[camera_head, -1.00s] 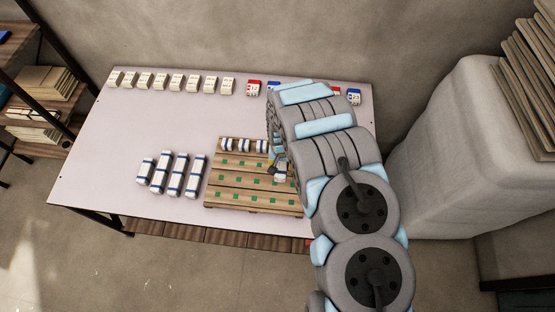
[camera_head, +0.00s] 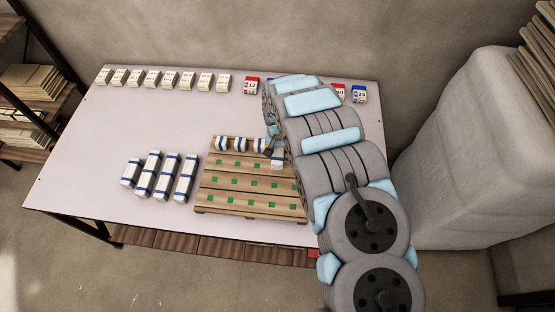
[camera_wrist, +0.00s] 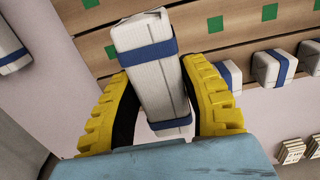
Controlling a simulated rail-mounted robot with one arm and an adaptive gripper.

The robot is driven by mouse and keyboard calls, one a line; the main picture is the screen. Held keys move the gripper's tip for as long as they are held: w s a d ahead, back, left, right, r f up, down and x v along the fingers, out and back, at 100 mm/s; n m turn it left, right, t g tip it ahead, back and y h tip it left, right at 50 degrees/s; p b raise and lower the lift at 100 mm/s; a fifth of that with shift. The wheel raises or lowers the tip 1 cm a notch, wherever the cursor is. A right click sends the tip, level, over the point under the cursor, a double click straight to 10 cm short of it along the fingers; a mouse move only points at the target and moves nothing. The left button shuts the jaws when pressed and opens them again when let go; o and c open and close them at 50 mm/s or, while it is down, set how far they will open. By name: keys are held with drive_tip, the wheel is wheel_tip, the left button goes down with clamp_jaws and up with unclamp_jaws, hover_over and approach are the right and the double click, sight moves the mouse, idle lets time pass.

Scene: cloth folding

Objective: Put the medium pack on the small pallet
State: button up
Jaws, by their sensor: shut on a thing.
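My gripper (camera_wrist: 165,100) has yellow ridged fingers and is shut on a white pack (camera_wrist: 150,62) with blue bands, held between them. In the head view this pack (camera_head: 277,163) is at the right part of the pallet's back row, beside the row of packs there. I cannot tell whether it touches the boards. The wooden pallet (camera_head: 250,190) with green squares lies on the table; its boards also show in the wrist view (camera_wrist: 215,40). Several similar packs stand along the pallet's back edge (camera_head: 239,145). My arm hides the pallet's right side.
Several longer white packs with blue bands (camera_head: 165,176) lie on the table (camera_head: 110,130) left of the pallet. A row of small white number blocks (camera_head: 168,79) and red and blue ones (camera_head: 251,85) line the back edge. The table's front left is clear.

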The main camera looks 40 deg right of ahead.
sight(278, 151)
drive_tip(key=f+b, duration=0.1)
drive_tip(key=w+d+f+b, duration=0.1)
drive_tip(key=shift+w+f+b, duration=0.1)
drive_tip(key=shift+f+b, duration=0.15)
drive_tip(key=shift+b, duration=0.05)
drive_tip(key=shift+w+d+b, duration=0.1)
drive_tip(key=shift+w+b, duration=0.15)
drive_tip(key=shift+b, duration=0.05)
drive_tip(key=shift+w+d+f+b, duration=0.15)
drive_tip(key=shift+f+b, duration=0.35)
drive_tip(key=shift+b, duration=0.1)
drive_tip(key=shift+f+b, duration=1)
drive_tip(key=shift+f, duration=0.25)
drive_tip(key=shift+f, duration=0.15)
drive_tip(key=o, duration=1.1)
drive_tip(key=shift+o, duration=0.2)
drive_tip(key=shift+r+p, duration=0.85)
drive_tip(key=shift+r, duration=5.3)
